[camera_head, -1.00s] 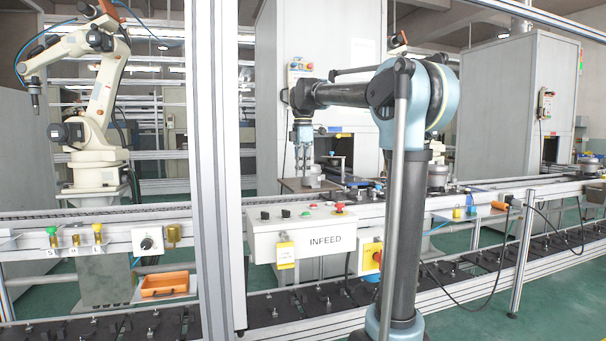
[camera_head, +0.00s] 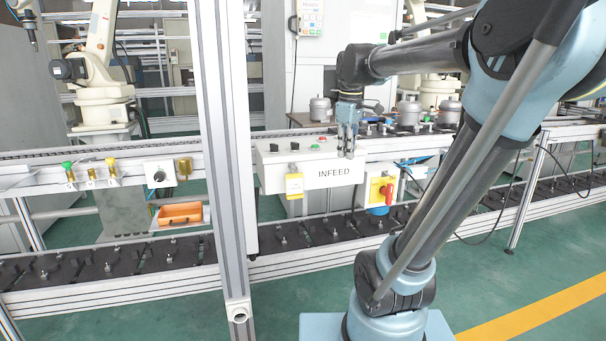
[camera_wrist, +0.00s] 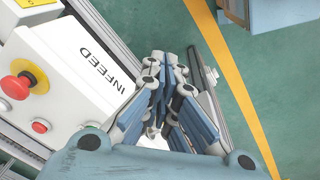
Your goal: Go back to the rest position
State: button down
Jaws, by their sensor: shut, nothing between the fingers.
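My gripper (camera_head: 345,154) hangs pointing down in front of the white INFEED control box (camera_head: 306,164), near the box's right end, in the head view. Its fingers are together and hold nothing. In the wrist view my gripper (camera_wrist: 166,60) shows its blue and grey fingers drawn together beside the INFEED box (camera_wrist: 75,60). I cannot tell the exact gap between the fingers and the box.
The box carries a red emergency button (camera_wrist: 16,86). A yellow panel with a red switch (camera_head: 381,190) sits below right. A frame post (camera_head: 222,150) rises at left. Green floor is free at front right.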

jog(key=s+d+f+m, duration=0.2)
jog(key=s+f+m, duration=0.1)
jog(key=s+f, duration=0.3)
jog(key=s+d+f+m, duration=0.2)
jog(key=s+f+m, duration=0.2)
jog(key=f, duration=0.5)
jog(key=s+d+f+m+t, duration=0.1)
jog(key=s+d+f+m, duration=0.1)
jog(key=s+f+m, duration=0.2)
jog(key=s+f, duration=0.3)
jog(key=f, duration=0.1)
jog(key=shift+s+f, duration=0.25)
jog(key=shift+s, duration=0.1)
jog(key=shift+w+f, duration=0.2)
jog(key=shift+w, duration=0.25)
